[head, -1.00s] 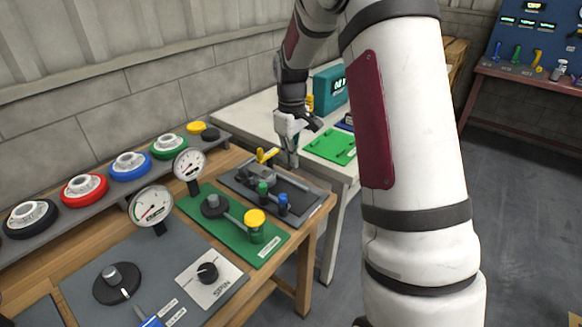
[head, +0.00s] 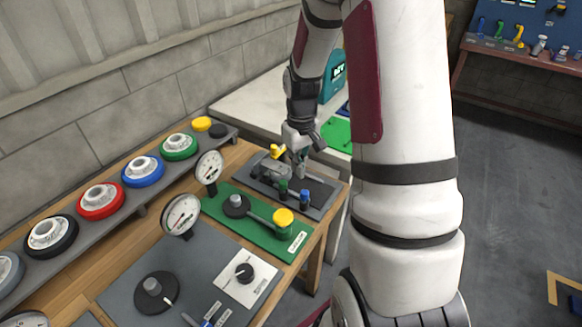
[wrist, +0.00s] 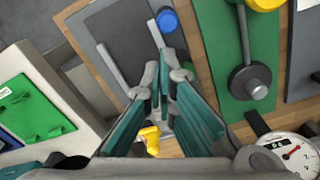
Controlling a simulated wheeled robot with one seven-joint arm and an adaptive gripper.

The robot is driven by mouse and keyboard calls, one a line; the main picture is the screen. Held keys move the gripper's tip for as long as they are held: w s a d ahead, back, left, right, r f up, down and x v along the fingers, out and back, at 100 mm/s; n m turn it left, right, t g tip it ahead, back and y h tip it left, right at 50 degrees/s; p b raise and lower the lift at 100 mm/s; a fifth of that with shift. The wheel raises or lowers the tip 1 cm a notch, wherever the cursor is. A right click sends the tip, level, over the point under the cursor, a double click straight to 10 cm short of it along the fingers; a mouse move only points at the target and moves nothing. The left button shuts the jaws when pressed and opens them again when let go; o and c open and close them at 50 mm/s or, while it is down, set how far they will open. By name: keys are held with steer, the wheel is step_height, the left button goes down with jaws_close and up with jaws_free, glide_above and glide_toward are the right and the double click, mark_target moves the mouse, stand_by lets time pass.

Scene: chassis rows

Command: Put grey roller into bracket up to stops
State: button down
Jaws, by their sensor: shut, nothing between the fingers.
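My gripper (head: 301,170) is over the dark grey board (head: 322,207) on the wooden bench, pointing down. Its fingers are shut and empty; in the wrist view the fingertips (wrist: 160,65) meet above the same board (wrist: 118,30). A grey wheel-shaped piece (head: 8,271) is cut off at the left picture edge, and I cannot tell whether it is the grey roller. A grey fixture (head: 268,170) with a yellow handle (head: 278,151) stands on the dark board, partly behind my gripper. I cannot tell for certain which part is the bracket.
A blue-topped post (head: 305,197) and a green post (head: 283,187) stand near my gripper. A green board (head: 262,232) with a yellow knob (head: 283,216) and gauges (head: 181,215) lie nearer. Coloured wheels line the shelf (head: 125,208). A white table (head: 262,105) stands behind.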

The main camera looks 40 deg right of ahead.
mark_target(293, 191)
step_height(293, 191, down, 8)
steer(key=shift+a+f, duration=0.1)
steer(key=shift+f, duration=0.05)
steer(key=w, duration=0.3)
steer(key=shift+f, duration=0.2)
steer(key=shift+w, duration=0.55)
